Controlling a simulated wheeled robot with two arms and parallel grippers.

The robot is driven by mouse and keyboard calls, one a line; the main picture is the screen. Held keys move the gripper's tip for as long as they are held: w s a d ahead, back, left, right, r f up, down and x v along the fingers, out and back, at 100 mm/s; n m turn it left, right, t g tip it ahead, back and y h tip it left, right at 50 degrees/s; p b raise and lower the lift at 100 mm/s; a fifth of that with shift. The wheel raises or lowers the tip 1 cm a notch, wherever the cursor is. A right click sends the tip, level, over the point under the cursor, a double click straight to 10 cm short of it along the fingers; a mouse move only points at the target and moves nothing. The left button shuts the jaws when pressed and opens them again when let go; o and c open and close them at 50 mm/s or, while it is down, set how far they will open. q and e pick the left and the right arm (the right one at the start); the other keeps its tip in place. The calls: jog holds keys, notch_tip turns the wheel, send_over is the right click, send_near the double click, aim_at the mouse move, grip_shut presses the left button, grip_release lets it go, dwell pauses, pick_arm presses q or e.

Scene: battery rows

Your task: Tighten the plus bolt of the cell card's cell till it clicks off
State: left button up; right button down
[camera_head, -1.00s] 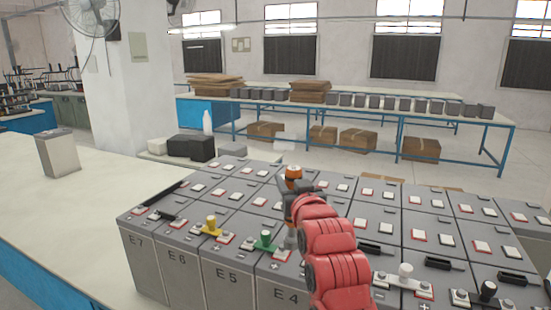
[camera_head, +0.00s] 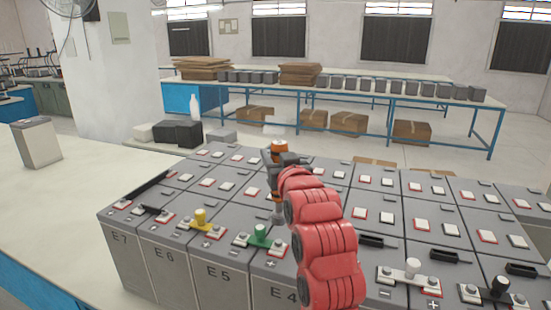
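The grey battery cells stand in rows; the front ones read E7 (camera_head: 117,238), E6 (camera_head: 164,256), E5 (camera_head: 218,275) and E4 (camera_head: 283,293). My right gripper (camera_head: 280,168) is shut on an upright tool with an orange top (camera_head: 279,146) and a grey lower end (camera_head: 278,213). The tool is over the rows behind E4's front edge; I cannot tell whether its tip touches anything. My red forearm hides part of E4 and the cells to its right. No cell card is readable here. My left gripper is not in view.
A yellow-capped link (camera_head: 201,222), a green-capped link (camera_head: 260,236), a white-capped link (camera_head: 412,273) and a black-capped link (camera_head: 499,287) stand up from the front row. A lone grey cell (camera_head: 36,143) is on the pale bench (camera_head: 60,205) at left.

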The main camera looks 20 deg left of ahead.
jog(key=shift+s+f, duration=0.1)
jog(key=shift+f, duration=0.4)
notch_tip(320, 180, down, 4)
jog(key=b, duration=0.2)
jog(key=shift+f+b, duration=0.1)
jog(key=shift+b, duration=0.25)
jog(key=shift+f+b, duration=0.5)
jog(key=shift+f, duration=0.35)
dwell(0.6)
jog(key=shift+f+b, duration=0.4)
jog(key=shift+b, duration=1.85)
dwell(3.0)
